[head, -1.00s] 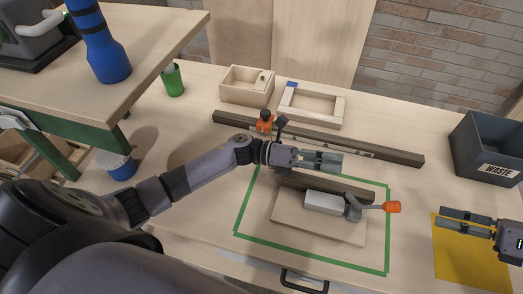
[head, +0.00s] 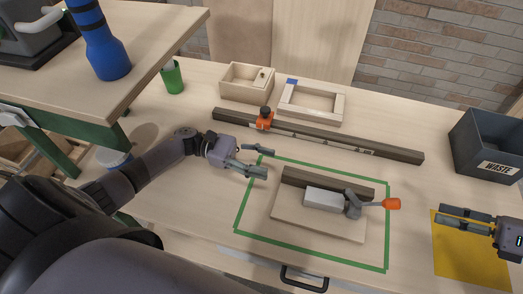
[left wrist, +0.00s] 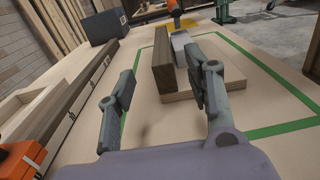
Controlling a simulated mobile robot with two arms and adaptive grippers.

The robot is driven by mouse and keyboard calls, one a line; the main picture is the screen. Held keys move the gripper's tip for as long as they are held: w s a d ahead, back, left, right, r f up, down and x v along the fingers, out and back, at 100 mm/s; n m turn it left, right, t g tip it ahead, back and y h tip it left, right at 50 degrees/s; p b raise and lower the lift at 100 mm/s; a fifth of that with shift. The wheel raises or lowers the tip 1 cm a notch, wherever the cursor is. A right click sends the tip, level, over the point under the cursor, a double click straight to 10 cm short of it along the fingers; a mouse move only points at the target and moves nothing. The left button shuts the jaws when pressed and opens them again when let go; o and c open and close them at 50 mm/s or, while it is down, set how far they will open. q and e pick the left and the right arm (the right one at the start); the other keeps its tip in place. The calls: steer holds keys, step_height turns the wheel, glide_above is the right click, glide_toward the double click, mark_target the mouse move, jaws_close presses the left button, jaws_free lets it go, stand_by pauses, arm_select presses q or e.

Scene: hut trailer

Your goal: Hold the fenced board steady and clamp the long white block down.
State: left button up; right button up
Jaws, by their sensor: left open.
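The fenced board (head: 295,221) lies inside a green tape outline on the bench. Its dark brown fence (head: 325,180) runs along the back, and it also shows in the left wrist view (left wrist: 163,65). The white block (head: 322,201) lies on the board in front of the fence. A grey toggle clamp (head: 353,205) with an orange-tipped handle (head: 391,204) stands at the block's right end, handle pointing right. I cannot tell whether it presses the block. My left gripper (head: 269,163) is open and empty, left of the board. My right gripper (head: 439,218) is open over a yellow sheet.
A long dark rail (head: 330,143) with an orange-and-black piece (head: 264,119) lies behind the board. Two wooden boxes, a green cup (head: 172,77) and a grey waste bin (head: 488,147) stand around it. Bench between tape and front edge is clear.

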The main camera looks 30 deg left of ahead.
mark_target(288, 174)
arm_select(q)
steer(key=f, duration=0.3)
steer(key=shift+d, duration=0.35)
steer(key=d, duration=0.3)
steer(key=w+d, duration=0.1)
steer(key=d, duration=0.2)
steer(key=shift+w+d+r, duration=0.1)
steer(key=shift+w+d, duration=0.1)
steer(key=shift+d, duration=0.15)
steer(key=shift+c, duration=0.3)
jaws_close()
